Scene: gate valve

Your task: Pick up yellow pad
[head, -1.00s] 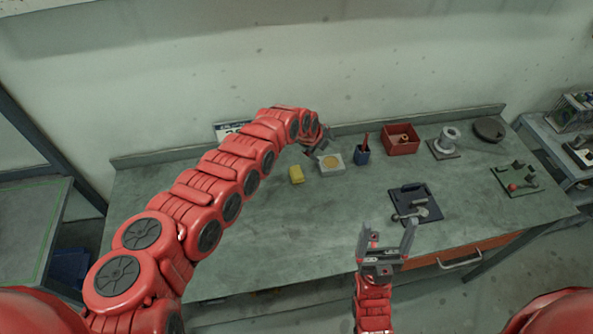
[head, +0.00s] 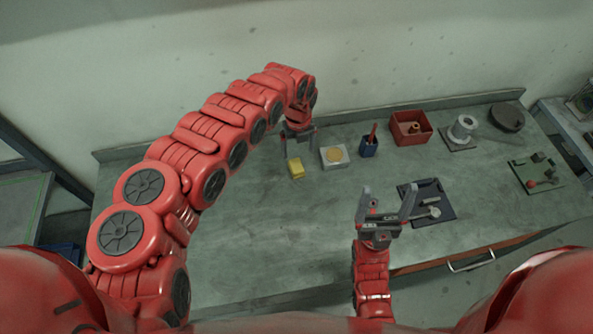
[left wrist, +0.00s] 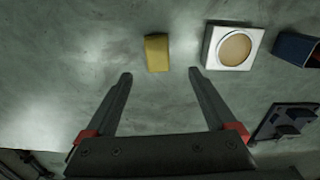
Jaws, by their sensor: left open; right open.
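The yellow pad (head: 295,168) is a small block lying on the workbench, left of a white box with a round tan top. In the left wrist view the pad (left wrist: 157,53) lies just beyond the fingertips, between their lines. My left gripper (head: 300,150) is open and empty above the bench at the pad; its two fingers also show in the left wrist view (left wrist: 160,74). My right gripper (head: 390,192) is open and empty, over the front part of the bench, well right of the pad.
The white box (head: 334,156) stands close right of the pad. Further right are a blue cup (head: 369,147), a red bin (head: 411,128), a grey spool-like part (head: 462,131) and a dark plate with a handle (head: 428,203). The bench (head: 230,235) is clear in front and left of the pad.

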